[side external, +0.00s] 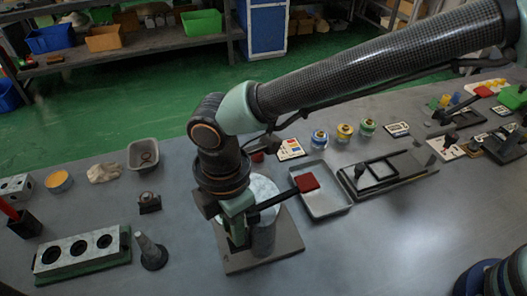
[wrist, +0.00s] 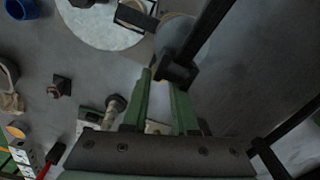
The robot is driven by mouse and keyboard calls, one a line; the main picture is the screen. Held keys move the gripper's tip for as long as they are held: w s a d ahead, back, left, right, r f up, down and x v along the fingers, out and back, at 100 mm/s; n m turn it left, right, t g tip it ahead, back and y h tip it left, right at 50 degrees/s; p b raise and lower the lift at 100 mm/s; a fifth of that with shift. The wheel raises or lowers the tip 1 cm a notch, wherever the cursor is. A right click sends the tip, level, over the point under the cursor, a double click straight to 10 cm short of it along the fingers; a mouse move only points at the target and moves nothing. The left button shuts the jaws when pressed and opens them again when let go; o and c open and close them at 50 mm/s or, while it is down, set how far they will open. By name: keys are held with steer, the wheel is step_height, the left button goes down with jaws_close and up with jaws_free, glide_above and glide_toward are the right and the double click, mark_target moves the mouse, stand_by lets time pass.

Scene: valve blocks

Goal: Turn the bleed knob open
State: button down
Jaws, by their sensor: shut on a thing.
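The valve block stands on a square grey base plate (side external: 285,243), with a pale round disc (side external: 262,188) and a grey cylinder (side external: 263,238). A black lever (side external: 277,200) with a red end (side external: 307,182) reaches out to the right. My gripper (side external: 238,235) is low at the left of the cylinder. In the wrist view its green fingers (wrist: 162,82) reach to the cylinder (wrist: 176,40), beside the black lever (wrist: 205,35). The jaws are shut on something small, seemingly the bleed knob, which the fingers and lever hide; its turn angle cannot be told.
A grey tray (side external: 345,208) lies close on the right. A block with several holes (side external: 82,252) and a grey cone-shaped part (side external: 150,253) stand on the left. Jars (side external: 320,140) and a black frame (side external: 390,182) lie farther right.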

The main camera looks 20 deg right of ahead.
steer(key=n, duration=0.5)
steer(key=shift+s, duration=0.1)
steer(key=shift+r+n, duration=0.1)
steer(key=shift+n, duration=0.2)
stand_by(0.4)
steer(key=c, duration=0.7)
jaws_free()
step_height(320, 180, up, 12)
